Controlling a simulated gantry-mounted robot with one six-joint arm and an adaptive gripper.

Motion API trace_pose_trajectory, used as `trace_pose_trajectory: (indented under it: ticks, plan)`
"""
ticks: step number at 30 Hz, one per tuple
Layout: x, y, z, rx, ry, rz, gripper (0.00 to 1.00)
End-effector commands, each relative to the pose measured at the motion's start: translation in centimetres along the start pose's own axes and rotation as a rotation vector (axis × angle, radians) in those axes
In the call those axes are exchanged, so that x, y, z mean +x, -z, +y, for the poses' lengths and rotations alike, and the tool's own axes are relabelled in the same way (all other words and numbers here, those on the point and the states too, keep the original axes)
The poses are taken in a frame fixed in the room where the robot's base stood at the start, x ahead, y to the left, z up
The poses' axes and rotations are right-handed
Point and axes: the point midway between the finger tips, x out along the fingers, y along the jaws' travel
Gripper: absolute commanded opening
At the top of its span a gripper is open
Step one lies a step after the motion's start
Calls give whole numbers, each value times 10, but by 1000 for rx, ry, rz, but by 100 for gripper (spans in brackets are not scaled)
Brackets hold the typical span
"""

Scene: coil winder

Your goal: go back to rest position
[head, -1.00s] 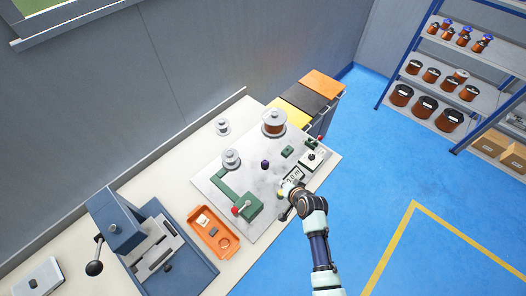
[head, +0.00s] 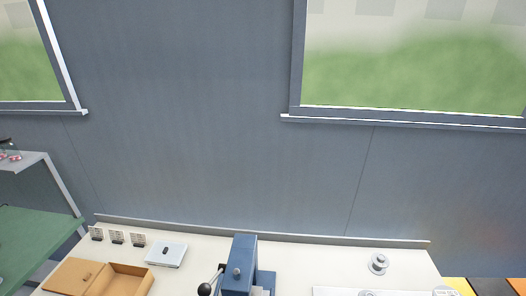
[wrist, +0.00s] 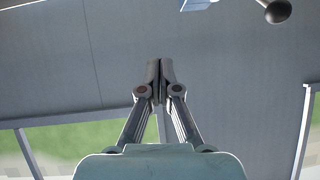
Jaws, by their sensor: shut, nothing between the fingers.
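My gripper (wrist: 160,68) shows in the wrist view with its two fingers together and nothing between them. It points at the grey wall (wrist: 225,65), clear of any object. In the head view my arm and gripper are not in view. The blue lever press (head: 243,262) with its black knob stands at the bottom middle of the head view. The knob (wrist: 278,11) also shows at the top right of the wrist view.
On the bench (head: 205,258) are an open cardboard box (head: 130,280), a small white device (head: 167,254), several small cards and a grey spool (head: 378,263). A green-topped table (head: 35,240) stands at the left. Two windows are in the wall.

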Motion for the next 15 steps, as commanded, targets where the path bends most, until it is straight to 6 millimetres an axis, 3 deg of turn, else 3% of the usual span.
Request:
trace_pose_trajectory:
  ticks: [1, 4, 6, 12, 15]
  plan:
    - [-20, 7, -26, -52, 38, 24, 0]
    - [-64, 16, -69, -149, 102, 66, 0]
    - [-83, 58, -66, -140, 87, 57, 0]
    - [-114, 113, -69, -138, 84, 56, 0]
    - [-123, 129, -71, -138, 83, 56, 0]
